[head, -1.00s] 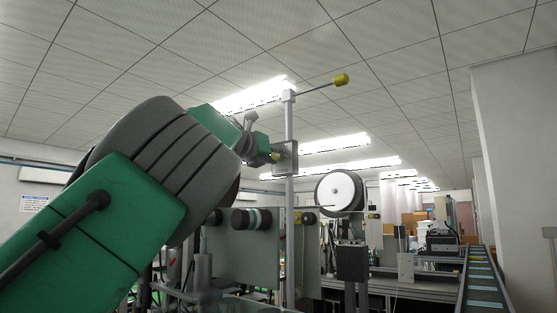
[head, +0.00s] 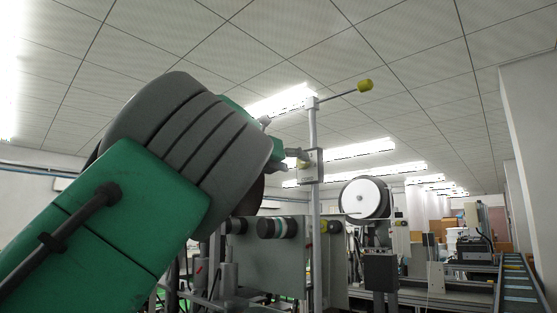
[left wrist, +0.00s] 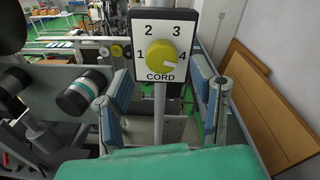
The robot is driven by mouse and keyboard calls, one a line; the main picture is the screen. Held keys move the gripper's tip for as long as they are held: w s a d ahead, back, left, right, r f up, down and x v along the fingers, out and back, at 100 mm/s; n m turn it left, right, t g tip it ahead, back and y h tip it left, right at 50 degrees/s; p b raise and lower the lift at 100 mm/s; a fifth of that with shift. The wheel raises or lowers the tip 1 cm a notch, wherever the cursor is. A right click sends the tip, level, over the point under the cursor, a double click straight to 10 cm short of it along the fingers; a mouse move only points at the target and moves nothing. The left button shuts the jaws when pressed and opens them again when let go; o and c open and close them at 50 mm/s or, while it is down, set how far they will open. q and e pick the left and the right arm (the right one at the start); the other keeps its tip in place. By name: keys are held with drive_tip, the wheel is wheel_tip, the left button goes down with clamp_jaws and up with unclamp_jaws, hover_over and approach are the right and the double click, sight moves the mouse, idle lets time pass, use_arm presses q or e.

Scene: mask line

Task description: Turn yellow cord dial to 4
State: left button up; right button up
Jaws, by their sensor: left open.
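The yellow dial (left wrist: 161,54) sits on a white plate (left wrist: 144,72) marked 1, 2, 3, 4 and CORD. A pale mark on the dial's lower right edge points to just below the 4. My left gripper (head: 289,157) is close to this box. In the left wrist view its blue-grey finger pads (left wrist: 162,95) are spread wide, below and either side of the dial, with nothing between them held. My right gripper is out of view.
The grey pole (head: 314,210) carries the box and a rod with a yellow knob (head: 365,85). Black rollers (head: 277,228) on a metal panel stand beside it, also in the left wrist view (left wrist: 82,95). A white reel (head: 364,198) and a conveyor (head: 520,285) lie to the right.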

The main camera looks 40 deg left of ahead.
use_arm(q)
drive_tip(key=s, duration=0.7)
drive_tip(key=shift+s+a, duration=0.2)
drive_tip(key=shift+s, duration=0.2)
